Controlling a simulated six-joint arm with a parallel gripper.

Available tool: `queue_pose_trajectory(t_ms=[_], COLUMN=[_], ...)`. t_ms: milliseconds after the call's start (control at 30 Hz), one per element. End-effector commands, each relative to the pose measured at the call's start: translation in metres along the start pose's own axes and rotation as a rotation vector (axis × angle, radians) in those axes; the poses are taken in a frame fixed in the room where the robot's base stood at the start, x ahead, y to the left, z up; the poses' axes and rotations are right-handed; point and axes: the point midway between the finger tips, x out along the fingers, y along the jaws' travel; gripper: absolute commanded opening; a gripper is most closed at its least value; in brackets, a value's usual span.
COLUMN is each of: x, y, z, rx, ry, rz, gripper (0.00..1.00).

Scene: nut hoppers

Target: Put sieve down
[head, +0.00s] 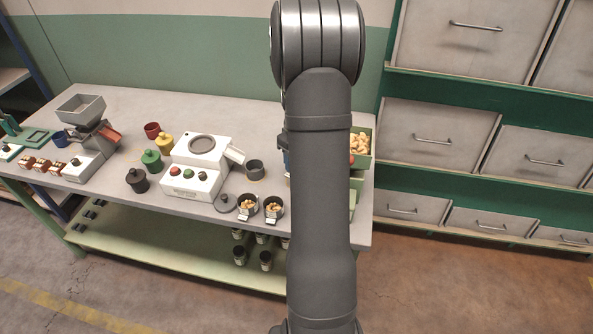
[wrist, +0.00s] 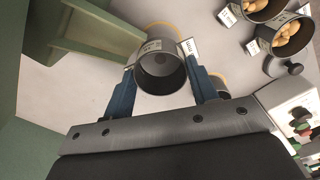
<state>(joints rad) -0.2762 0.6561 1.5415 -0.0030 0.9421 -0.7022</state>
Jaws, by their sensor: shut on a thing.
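In the wrist view my gripper (wrist: 162,60) has its two blue fingers shut on a dark grey round vessel (wrist: 160,76). It has an open, empty-looking mouth and a pale label on its side; I take it to be the sieve. A tan rim shows just behind it, and I cannot tell whether the sieve touches what lies below. In the head view my arm hides the sieve and nearly all of my gripper.
Two nut-filled pots (head: 247,206) (head: 273,207) stand at the table's (head: 225,108) front edge. A grey cup (head: 255,169) and a white machine (head: 202,149) stand behind and left. A green hopper (head: 360,146) with nuts is at the right end. Coloured pots stand farther left.

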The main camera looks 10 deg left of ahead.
Motion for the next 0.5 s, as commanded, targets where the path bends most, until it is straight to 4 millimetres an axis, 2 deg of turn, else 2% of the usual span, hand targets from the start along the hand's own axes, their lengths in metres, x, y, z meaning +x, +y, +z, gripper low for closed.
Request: queue_pose_trajectory(t_ms=[167,400,500], x=[0.014,0.045,0.046], y=[0.0,-0.001,0.0], z=[0.0,0.0,-0.001], rx=[-0.001,-0.001,-0.001], ry=[-0.001,-0.002,0.001], rz=[0.0,-0.002,0.001], gripper=[0.3,0.3,0.3])
